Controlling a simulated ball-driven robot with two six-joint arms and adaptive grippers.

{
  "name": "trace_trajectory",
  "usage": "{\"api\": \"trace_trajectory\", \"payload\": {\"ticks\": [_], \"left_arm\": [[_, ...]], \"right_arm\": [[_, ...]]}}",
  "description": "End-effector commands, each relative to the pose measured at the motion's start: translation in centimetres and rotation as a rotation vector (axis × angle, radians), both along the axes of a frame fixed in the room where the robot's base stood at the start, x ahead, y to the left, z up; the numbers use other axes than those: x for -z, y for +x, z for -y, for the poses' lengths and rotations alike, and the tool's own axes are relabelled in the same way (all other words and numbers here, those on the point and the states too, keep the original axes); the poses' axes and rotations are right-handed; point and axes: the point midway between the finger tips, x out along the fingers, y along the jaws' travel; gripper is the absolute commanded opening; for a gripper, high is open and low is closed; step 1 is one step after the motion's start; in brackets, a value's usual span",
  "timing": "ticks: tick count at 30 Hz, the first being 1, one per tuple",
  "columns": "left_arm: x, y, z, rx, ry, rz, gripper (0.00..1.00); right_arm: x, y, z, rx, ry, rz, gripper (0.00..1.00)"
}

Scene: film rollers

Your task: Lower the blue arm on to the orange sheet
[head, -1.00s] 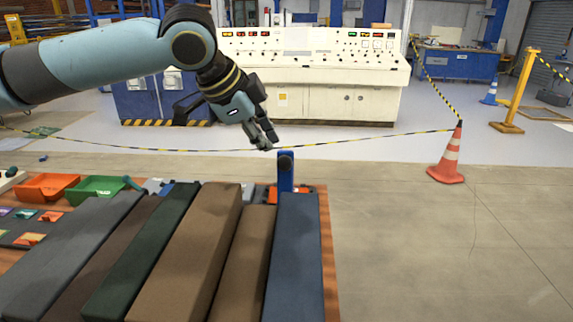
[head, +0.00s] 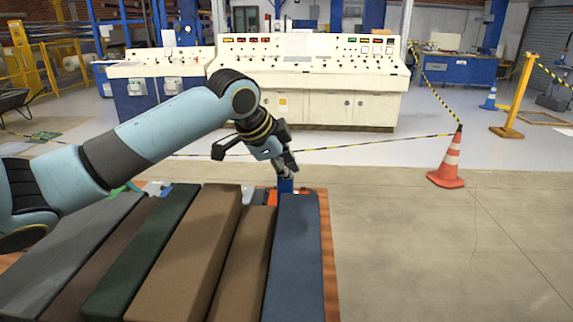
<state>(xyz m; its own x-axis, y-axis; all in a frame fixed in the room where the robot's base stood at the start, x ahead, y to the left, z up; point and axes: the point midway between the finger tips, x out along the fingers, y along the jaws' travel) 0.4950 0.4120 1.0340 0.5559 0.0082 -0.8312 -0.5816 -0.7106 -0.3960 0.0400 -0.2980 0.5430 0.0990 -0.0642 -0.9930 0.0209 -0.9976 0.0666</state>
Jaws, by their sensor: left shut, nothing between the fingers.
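The blue arm (head: 285,186) stands at the far end of the dark blue-grey long block. Only a short blue part shows below my left gripper (head: 287,171). I cannot tell whether its upper part is hidden or it has tilted down. My left gripper is shut, pointing down, with its fingertips right at the top of the visible blue part. Some orange (head: 271,196), perhaps the orange sheet, shows beside the foot of the blue arm; most of it is hidden behind the blocks. My right gripper is not in view.
Several long padded blocks, including a brown one (head: 190,250) and a blue-grey one (head: 296,255), fill the near table. An orange traffic cone (head: 447,160) stands on the floor to the right. A cream control console (head: 310,75) stands behind.

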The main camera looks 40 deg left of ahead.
Motion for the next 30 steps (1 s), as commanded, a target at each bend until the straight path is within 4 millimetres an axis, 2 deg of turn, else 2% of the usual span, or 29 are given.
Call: {"api": "trace_trajectory", "payload": {"ticks": [3,7,21,30], "left_arm": [[-0.1,1.3,-1.2,-0.002,0.002,0.003,0.0],[0.1,2.0,-1.7,0.0,0.002,0.004,0.0],[0.2,2.2,-2.0,-0.001,-0.001,0.0,0.0],[0.0,3.1,-2.7,-0.001,-0.037,-0.042,0.0]], "right_arm": [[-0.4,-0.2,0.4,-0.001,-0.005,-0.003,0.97],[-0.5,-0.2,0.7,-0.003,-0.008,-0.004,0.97],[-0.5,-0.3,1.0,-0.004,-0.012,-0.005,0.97],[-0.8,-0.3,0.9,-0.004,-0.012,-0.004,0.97]]}}
